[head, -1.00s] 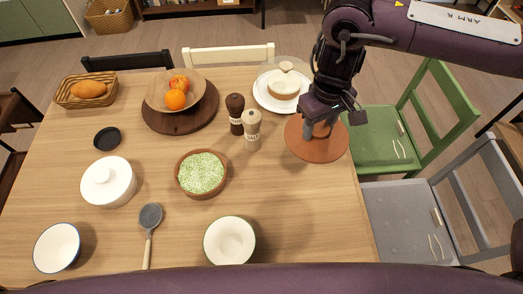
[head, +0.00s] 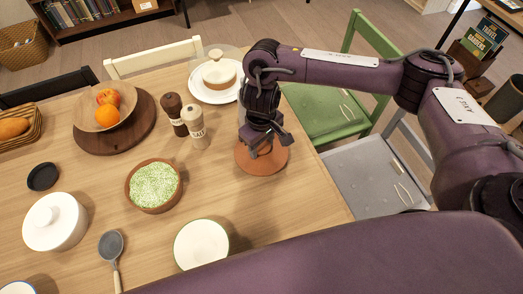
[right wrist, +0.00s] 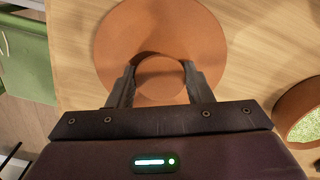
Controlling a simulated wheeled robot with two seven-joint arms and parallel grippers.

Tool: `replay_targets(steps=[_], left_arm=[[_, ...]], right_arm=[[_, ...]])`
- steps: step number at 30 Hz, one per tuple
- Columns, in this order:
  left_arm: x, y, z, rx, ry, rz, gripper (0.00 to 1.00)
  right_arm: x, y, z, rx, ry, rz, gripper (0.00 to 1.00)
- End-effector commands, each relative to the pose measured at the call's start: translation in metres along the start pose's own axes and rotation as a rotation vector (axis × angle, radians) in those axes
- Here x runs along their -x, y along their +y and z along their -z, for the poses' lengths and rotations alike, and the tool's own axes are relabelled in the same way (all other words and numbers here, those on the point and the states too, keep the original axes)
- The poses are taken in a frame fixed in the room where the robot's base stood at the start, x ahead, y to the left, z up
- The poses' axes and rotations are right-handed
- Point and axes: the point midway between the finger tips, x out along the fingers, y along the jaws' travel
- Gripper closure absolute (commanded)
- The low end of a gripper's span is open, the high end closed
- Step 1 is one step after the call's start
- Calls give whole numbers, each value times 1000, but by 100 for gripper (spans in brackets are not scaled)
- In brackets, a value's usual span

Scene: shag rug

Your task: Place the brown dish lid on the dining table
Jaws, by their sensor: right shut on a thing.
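The brown dish lid (head: 262,160) is a round terracotta disc at the right side of the dining table (head: 230,130). My right gripper (head: 262,146) points down over it and is shut on its knob. The right wrist view shows the lid (right wrist: 160,25) with its round knob (right wrist: 160,78) between the two fingers of the right gripper (right wrist: 160,85). The lid looks level and at or very near the tabletop; I cannot tell whether it touches. My left gripper is not in view.
A white plate with a lidded dish (head: 214,78) stands behind the lid. Salt (head: 194,127) and pepper (head: 173,113) mills and a bowl of green grains (head: 154,186) are to its left. A white bowl (head: 201,243) is in front. Green (head: 325,108) and grey (head: 375,170) chairs stand at the right edge.

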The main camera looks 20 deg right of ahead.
Motion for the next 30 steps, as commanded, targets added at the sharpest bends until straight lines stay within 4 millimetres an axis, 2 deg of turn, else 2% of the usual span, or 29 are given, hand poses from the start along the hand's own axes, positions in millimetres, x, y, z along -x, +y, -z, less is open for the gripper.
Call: replay_targets(steps=[1, 5, 18, 19, 21, 23, 30], left_arm=[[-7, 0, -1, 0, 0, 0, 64], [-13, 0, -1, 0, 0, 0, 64], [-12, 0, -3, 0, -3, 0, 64], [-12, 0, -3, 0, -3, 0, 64], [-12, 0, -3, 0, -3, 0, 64], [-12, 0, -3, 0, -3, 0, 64], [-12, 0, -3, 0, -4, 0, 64]], right_arm=[[-13, -1, -1, -2, -3, 3, 82], [-27, -1, 0, -2, -1, 2, 82], [-32, 0, 0, 0, -1, 0, 82], [-32, 0, 0, 0, -1, 0, 50], [-31, 0, 0, 0, -1, 0, 41], [-31, 0, 0, 0, -1, 0, 33], [-31, 0, 0, 0, -1, 0, 32]])
